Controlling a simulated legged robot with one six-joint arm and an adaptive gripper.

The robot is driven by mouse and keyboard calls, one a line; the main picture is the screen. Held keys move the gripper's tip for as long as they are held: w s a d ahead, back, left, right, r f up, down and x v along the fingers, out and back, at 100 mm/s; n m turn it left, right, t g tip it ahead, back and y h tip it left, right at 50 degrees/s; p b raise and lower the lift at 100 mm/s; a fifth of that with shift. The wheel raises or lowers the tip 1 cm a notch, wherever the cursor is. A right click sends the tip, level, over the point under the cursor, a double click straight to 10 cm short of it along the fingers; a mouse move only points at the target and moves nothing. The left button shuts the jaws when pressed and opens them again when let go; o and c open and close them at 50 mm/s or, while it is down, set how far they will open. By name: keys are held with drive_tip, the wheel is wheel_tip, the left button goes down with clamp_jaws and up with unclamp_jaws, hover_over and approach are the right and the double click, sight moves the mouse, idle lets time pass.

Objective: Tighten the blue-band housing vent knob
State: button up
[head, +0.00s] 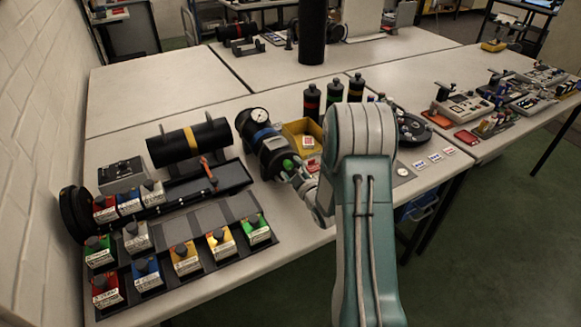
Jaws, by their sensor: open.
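The blue-band housing (268,150) is a black cylinder lying on the table left of my arm, with a blue band around it and a round white-faced gauge at its far end. A small green knob (288,164) shows at its near end; I take this for the vent knob. My gripper (292,174) is at this near end, close to the green knob. The gripper is open. It is small and partly hidden against the dark housing, so I cannot tell whether its fingers are around the knob or touch it.
A yellow-banded cylinder (188,142) lies to the left, beside a red-handled tool (208,172). Several colored blocks with dark knobs stand in racks at front left. A yellow bin (296,128) and several banded bottles stand behind my arm.

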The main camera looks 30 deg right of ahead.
drive_tip(key=shift+w+a, duration=0.1)
drive_tip(key=shift+w, duration=0.25)
clamp_jaws()
